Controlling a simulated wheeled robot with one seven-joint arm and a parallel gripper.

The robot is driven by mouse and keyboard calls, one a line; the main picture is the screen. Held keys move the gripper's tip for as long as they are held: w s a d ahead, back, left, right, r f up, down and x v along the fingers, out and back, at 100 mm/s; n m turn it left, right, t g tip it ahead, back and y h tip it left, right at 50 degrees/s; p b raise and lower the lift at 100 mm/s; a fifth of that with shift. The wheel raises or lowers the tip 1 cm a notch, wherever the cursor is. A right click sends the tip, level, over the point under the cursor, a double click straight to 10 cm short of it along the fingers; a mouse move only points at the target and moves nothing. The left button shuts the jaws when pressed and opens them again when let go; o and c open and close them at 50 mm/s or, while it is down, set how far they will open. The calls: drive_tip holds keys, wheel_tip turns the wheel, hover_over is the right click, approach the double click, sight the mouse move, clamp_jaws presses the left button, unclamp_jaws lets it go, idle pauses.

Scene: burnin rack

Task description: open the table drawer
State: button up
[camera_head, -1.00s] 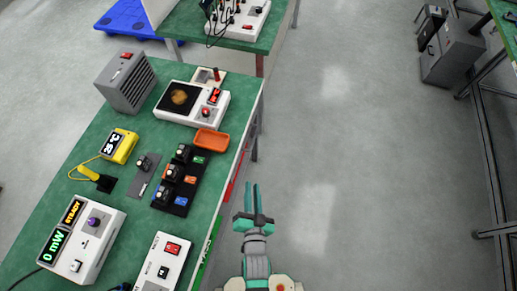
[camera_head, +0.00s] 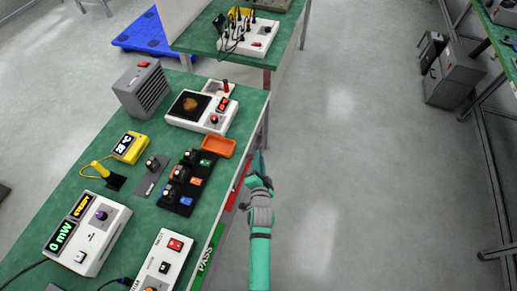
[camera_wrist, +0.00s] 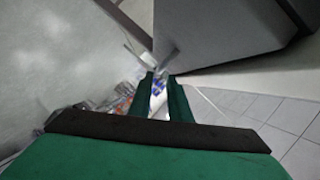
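The green-topped table (camera_head: 215,185) runs along the left of the head view. Its drawer cannot be made out clearly; the front below the tabletop edge is mostly hidden by the steep angle. My gripper (camera_head: 259,163) is beside the table's right edge, near the red strip (camera_head: 238,180), and appears apart from the table. In the wrist view my gripper (camera_wrist: 161,80) has its two green fingers apart, with no held object clear between them. A blurred thin grey shape (camera_wrist: 140,45) lies beyond the fingertips; I cannot tell what it is.
An orange tray (camera_head: 219,147), a black rack of small modules (camera_head: 187,190) and white instruments (camera_head: 90,235) stand on the tabletop. A green PASS strip (camera_head: 207,250) marks its edge. Open grey floor (camera_head: 350,190) lies to the right. A dark grey surface (camera_wrist: 215,35) fills the wrist view's upper right.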

sight(258, 148)
drive_tip(key=x, duration=0.6)
drive_tip(key=shift+w+d+f, duration=0.1)
drive_tip(key=shift+w+f, duration=0.05)
drive_tip(key=shift+w, duration=0.5)
drive_tip(key=shift+a, duration=0.2)
clamp_jaws()
